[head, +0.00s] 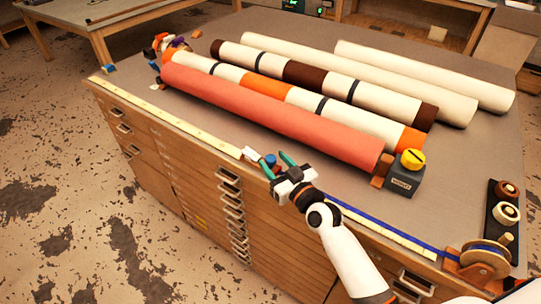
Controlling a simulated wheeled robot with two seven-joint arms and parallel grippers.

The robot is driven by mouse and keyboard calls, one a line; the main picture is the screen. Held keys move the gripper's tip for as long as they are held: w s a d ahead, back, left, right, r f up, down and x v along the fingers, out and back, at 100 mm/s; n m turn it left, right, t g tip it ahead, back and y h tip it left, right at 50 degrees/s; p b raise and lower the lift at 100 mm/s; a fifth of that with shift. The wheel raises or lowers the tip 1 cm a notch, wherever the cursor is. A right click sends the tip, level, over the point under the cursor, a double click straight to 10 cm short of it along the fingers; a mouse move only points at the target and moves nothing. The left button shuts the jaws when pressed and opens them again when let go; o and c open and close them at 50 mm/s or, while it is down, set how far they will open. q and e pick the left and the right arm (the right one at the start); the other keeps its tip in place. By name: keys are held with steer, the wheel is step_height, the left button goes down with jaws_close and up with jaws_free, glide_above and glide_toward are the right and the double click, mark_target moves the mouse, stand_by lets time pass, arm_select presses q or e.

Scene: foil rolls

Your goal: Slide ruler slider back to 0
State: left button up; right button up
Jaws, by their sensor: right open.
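The ruler (190,127) is a pale yellow strip along the table's front edge, running from the far left corner towards the right. The slider is a small piece with a white part (251,153) and a blue knob (270,159), near the middle of the ruler. My right gripper (274,162) is open, with its green fingers pointing at the slider and the blue knob between or just beyond the fingertips; I cannot tell if they touch. The gripper hides part of the ruler. My left gripper is not in view.
A salmon roll (265,115) and several striped or cream rolls lie behind the ruler. A dark block with a yellow knob (411,158) stands at the roll's right end. A blue strap (385,229) runs to a spool (487,256) at right. The ruler's left stretch is clear.

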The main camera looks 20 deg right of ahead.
steer(key=shift+x, duration=1.25)
jaws_close()
